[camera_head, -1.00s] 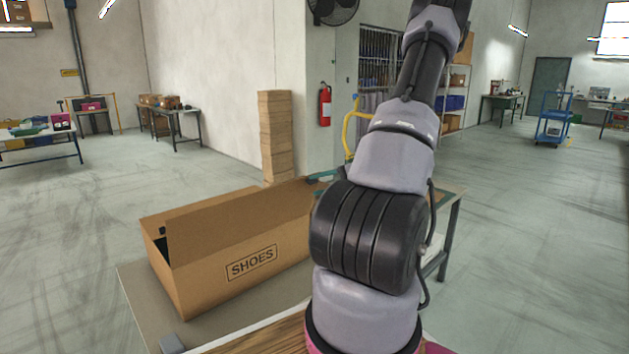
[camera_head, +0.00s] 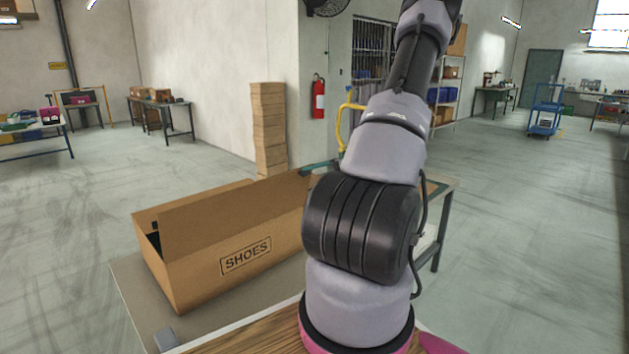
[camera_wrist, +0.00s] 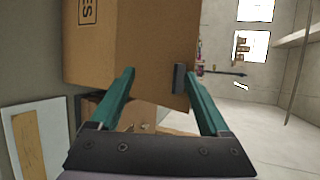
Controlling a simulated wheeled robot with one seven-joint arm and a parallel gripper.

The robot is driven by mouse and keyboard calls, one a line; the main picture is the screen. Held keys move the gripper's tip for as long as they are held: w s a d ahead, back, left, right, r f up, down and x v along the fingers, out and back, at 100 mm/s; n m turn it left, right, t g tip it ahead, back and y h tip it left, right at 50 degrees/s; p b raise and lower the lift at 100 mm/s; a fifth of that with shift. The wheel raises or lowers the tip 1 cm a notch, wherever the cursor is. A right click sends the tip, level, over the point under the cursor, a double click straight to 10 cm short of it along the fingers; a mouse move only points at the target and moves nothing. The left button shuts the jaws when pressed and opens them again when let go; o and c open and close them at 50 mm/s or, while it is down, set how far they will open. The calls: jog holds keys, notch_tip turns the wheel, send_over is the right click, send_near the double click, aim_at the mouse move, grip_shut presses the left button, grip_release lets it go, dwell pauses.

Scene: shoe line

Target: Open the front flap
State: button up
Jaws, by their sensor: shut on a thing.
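A brown cardboard shoe box (camera_head: 207,278) marked SHOES stands on the table at the left. Its front flap (camera_head: 235,205) stands up along the box's front edge, tilted, and a dark gap shows at the box's left end. In the wrist view, the printed box wall (camera_wrist: 88,50) is at upper left. My gripper (camera_wrist: 155,80), with teal fingers and dark pads, is shut on the front flap (camera_wrist: 150,45) at the flap's end. In the head view my arm hides the box's right end and most of the gripper.
The worktable (camera_head: 130,285) has bare grey surface left of the box. A stack of cardboard (camera_head: 268,130) stands behind it. A white sheet with a tan piece (camera_wrist: 40,140) lies beside the box in the wrist view. The floor at the right is open.

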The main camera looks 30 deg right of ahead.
jog(key=shift+s+a+f, duration=0.1)
jog(key=shift+a+f, duration=0.1)
jog(key=v, duration=1.1)
jog(key=shift+d, duration=0.2)
